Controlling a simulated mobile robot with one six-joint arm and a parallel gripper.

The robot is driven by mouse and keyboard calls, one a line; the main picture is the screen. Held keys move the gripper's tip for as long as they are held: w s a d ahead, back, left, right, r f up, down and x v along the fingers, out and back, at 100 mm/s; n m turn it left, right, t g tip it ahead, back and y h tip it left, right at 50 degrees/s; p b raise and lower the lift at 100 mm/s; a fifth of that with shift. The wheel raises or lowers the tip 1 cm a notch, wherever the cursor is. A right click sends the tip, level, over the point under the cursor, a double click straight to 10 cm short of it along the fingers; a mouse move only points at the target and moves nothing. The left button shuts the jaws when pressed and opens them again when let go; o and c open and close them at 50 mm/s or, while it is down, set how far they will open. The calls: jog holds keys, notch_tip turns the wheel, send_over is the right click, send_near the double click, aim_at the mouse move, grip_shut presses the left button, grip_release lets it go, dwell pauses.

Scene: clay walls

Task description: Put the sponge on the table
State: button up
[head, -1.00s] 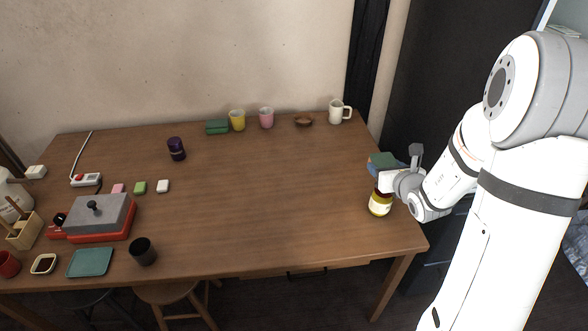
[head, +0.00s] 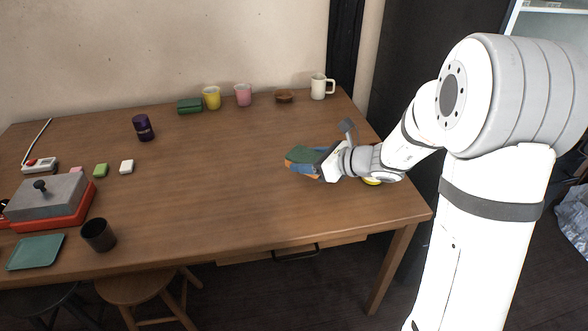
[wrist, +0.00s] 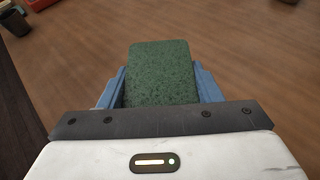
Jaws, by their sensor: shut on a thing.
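The sponge (head: 303,156) has a green top and an orange layer below it in the head view. My gripper (head: 312,166) is shut on it and holds it over the right part of the wooden table (head: 220,190). In the wrist view the sponge's green face (wrist: 162,72) lies between the two blue fingers, with brown tabletop beyond it. I cannot tell how high it is above the table.
A jar with a yellow part (head: 371,181) stands behind my wrist, mostly hidden. Mugs, a small bowl (head: 285,96) and a green block (head: 189,106) line the back edge. The table's middle is clear.

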aim_at(307, 188)
notch_tip(307, 188, down, 7)
jog(key=shift+f+b, duration=0.2)
jog(key=shift+b, duration=0.65)
jog(key=shift+f, duration=0.2)
jog(key=o, duration=0.9)
jog(key=shift+r, duration=0.15)
